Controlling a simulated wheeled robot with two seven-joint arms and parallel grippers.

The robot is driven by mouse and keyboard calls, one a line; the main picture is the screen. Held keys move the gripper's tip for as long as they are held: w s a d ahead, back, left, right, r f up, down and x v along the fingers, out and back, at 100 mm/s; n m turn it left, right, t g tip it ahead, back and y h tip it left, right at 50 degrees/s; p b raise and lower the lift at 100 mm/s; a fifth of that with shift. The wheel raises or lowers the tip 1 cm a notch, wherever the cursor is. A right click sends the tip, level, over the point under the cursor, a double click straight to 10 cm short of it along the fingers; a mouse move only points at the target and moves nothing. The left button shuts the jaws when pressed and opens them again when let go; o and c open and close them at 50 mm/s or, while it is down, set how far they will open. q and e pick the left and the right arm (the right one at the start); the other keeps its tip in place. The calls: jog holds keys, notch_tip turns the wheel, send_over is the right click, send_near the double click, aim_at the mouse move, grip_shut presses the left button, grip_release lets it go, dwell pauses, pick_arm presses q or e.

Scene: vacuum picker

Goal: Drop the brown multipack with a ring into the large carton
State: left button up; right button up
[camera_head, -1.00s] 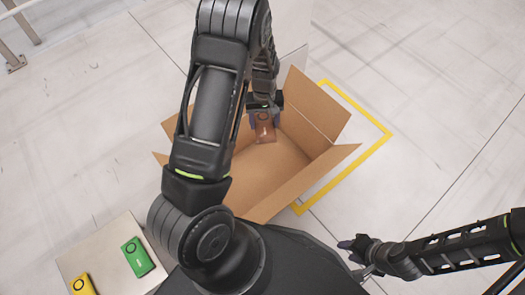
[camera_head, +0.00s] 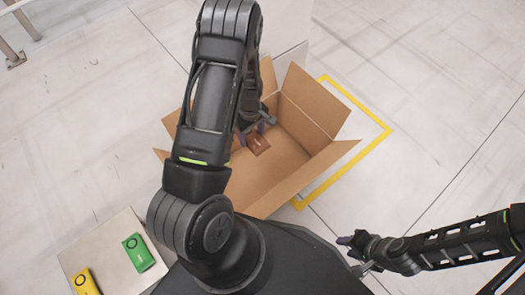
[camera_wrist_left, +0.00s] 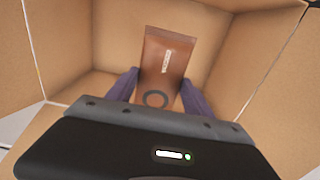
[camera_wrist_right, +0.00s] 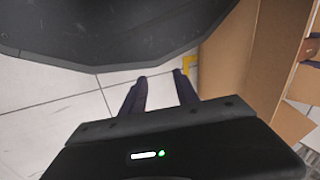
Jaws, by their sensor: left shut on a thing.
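The brown multipack (camera_head: 258,144) with a dark ring and a small white label is inside the open large carton (camera_head: 310,108). My left gripper (camera_head: 253,127) reaches down into the carton and is shut on the multipack. In the left wrist view the multipack (camera_wrist_left: 166,62) sits between the fingertips, its ring end nearest the gripper and the carton's walls around it. I cannot tell whether the multipack touches the carton floor. My right gripper (camera_head: 347,242) is open and empty, outside the carton; its separated fingers also show in the right wrist view (camera_wrist_right: 161,80).
A pale platform (camera_head: 110,245) at lower left bears a green pack (camera_head: 138,252) and a yellow pack (camera_head: 85,282). Yellow floor tape (camera_head: 366,102) borders the carton's right side. The carton's flaps stand outward. The floor at the right is clear.

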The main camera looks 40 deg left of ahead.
pick_arm(q)
notch_tip(320, 180, down, 5)
jog(key=b, duration=0.3)
jog(key=shift+b, duration=0.35)
jog(key=o, duration=1.6)
notch_tip(320, 180, up, 8)
jog(key=p, duration=0.3)
jog(key=shift+f, duration=0.15)
